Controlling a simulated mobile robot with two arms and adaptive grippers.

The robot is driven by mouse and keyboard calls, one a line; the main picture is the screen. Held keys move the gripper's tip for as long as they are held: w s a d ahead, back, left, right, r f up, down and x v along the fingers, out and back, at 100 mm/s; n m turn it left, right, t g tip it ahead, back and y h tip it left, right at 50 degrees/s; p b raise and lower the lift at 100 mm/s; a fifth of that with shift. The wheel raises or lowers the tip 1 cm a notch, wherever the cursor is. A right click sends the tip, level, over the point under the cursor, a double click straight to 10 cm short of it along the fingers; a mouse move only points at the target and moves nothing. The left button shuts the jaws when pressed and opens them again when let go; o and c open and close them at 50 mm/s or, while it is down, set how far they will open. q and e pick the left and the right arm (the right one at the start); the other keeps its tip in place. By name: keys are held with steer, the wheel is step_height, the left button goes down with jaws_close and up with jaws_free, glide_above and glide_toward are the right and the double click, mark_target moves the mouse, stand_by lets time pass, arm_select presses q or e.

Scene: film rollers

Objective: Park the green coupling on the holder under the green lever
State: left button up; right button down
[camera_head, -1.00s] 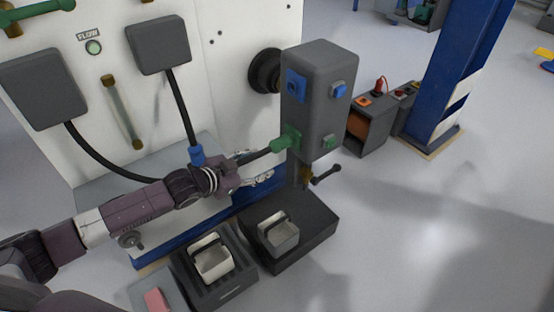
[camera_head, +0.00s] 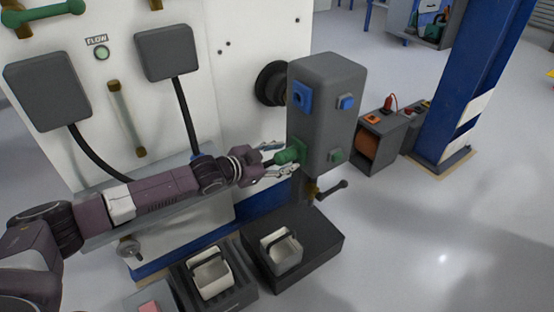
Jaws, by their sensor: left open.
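The green coupling (camera_head: 287,156) is at the left face of the grey pillar-mounted box (camera_head: 322,120), by a green socket there. My left gripper (camera_head: 279,160) is at the coupling, its silvery fingers apart on either side of it; I cannot tell whether they touch it. The green lever (camera_head: 43,17) is on the white cabinet at the upper left, with a brass part (camera_head: 23,31) below its left end. I cannot make out which part is the holder. My right gripper is not in view.
Two grey boxes (camera_head: 47,90) (camera_head: 167,50) with black hoses are on the cabinet front. A blue coupling (camera_head: 198,157) is mostly behind my arm. White-grey bins (camera_head: 209,277) (camera_head: 280,252) stand below. A black lever (camera_head: 331,190) juts out under the pillar box.

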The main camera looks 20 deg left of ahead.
arm_select(q)
steer(key=shift+c, duration=0.3)
jaws_close()
steer(key=shift+s+a, duration=0.1)
steer(key=shift+s, duration=0.1)
steer(key=shift+s+a, duration=0.1)
steer(key=shift+a, duration=0.05)
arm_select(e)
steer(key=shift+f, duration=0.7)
arm_select(q)
steer(key=shift+s+a+p, duration=0.1)
steer(key=shift+p, duration=0.2)
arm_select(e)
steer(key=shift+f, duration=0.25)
arm_select(q)
steer(key=shift+s+a, duration=0.3)
steer(key=shift+s, duration=0.1)
steer(key=shift+s+a+p, duration=0.2)
steer(key=shift+s+p, duration=0.05)
steer(key=shift+p, duration=0.2)
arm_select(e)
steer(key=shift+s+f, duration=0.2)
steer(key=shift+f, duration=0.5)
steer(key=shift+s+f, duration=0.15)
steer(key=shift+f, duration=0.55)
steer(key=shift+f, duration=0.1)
